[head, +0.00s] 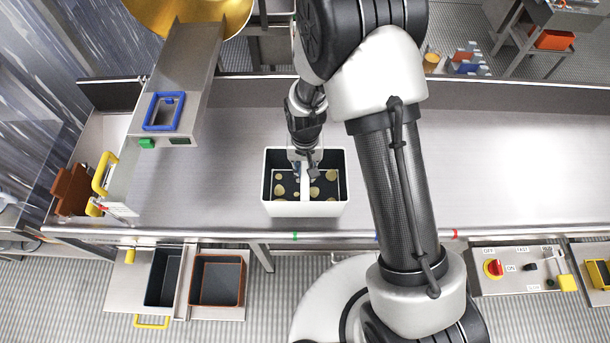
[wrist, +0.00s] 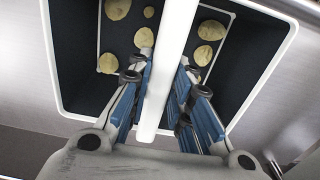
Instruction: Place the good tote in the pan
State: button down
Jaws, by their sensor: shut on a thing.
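A white tote (head: 305,209) with a dark inside stands at the front of the steel table, with several pale yellow chips scattered on its floor. A white bar handle runs across its middle. My gripper (head: 304,168) reaches down into the tote from behind. In the wrist view my gripper (wrist: 158,90) has its blue-padded fingers on both sides of the white handle (wrist: 168,62), shut on it. I cannot tell whether the tote is lifted off the table. Which thing is the pan is not clear; a steel chute with a golden drum (head: 235,14) stands at the back left.
A blue square frame (head: 163,111) and a green button (head: 147,143) sit on the chute at left. Two bins, one dark (head: 162,277) and one orange-rimmed (head: 217,280), hang below the table's front edge. A control panel (head: 520,269) is at front right. The table's right side is clear.

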jog(key=shift+f, duration=1.8)
jog(key=c, duration=1.9)
grip_release()
jog(key=shift+f+b, duration=0.2)
jog(key=shift+b, duration=0.1)
jog(key=o, duration=0.4)
jog(key=shift+o, duration=0.2)
jog(key=shift+r, duration=0.1)
notch_tip(320, 180, up, 12)
jog(key=shift+r+p, duration=0.2)
jog(key=shift+p, duration=0.25)
